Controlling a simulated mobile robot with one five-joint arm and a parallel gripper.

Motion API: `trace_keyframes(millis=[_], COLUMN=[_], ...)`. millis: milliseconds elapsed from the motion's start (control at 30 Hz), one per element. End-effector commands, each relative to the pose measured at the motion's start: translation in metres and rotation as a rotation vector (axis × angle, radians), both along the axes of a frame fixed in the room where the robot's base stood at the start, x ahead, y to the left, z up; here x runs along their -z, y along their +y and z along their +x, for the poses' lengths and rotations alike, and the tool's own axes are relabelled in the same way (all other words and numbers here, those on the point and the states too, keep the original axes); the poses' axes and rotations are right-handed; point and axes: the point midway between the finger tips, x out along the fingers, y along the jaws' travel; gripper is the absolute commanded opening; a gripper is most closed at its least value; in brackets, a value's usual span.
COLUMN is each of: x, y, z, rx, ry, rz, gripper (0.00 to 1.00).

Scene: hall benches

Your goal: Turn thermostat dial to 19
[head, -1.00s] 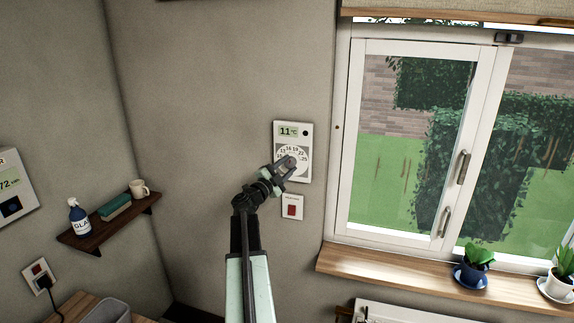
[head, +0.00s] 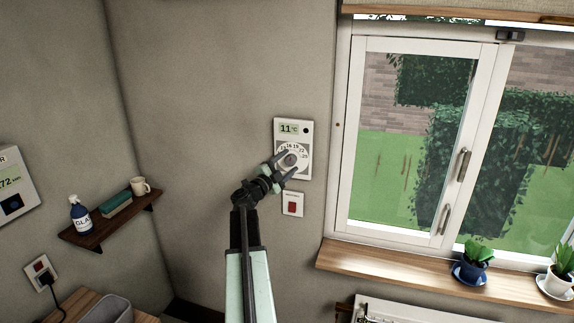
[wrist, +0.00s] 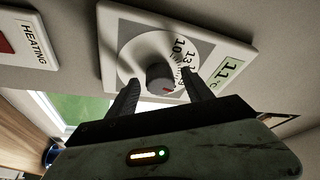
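The thermostat (head: 307,174) is a white wall panel with a display (head: 289,128) reading 11 °C. Below the display is a round white dial scale with numbers, and a grey knob (head: 290,160) at its centre. In the wrist view the knob (wrist: 159,78) shows a small red mark on its lower right side; I cannot tell which number it points at. My gripper (head: 285,162) is open at the dial. In the wrist view its two fingers (wrist: 162,92) stand apart, one on each side of the knob, with visible gaps. Part of the scale is hidden.
A small white plate with a red switch (head: 292,206) sits just below the thermostat; its HEATING label (wrist: 36,42) shows in the wrist view. A window (head: 410,140) is to the right, with potted plants on its sill. A shelf (head: 110,217) hangs on the left.

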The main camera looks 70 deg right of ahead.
Motion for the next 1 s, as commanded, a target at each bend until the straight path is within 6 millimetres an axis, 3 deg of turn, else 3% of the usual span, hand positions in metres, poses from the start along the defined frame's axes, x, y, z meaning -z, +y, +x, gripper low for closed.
trace_keyframes(millis=[267, 633, 1000], x=[0.003, 0.015, 0.015], y=[0.011, 0.072, 0.074], z=[0.003, 0.020, 0.022], rx=[-0.001, -0.001, 0.000], ry=[-0.001, 0.000, 0.000], rz=[0.000, 0.000, 0.000], gripper=[0.59, 0.59, 0.59])
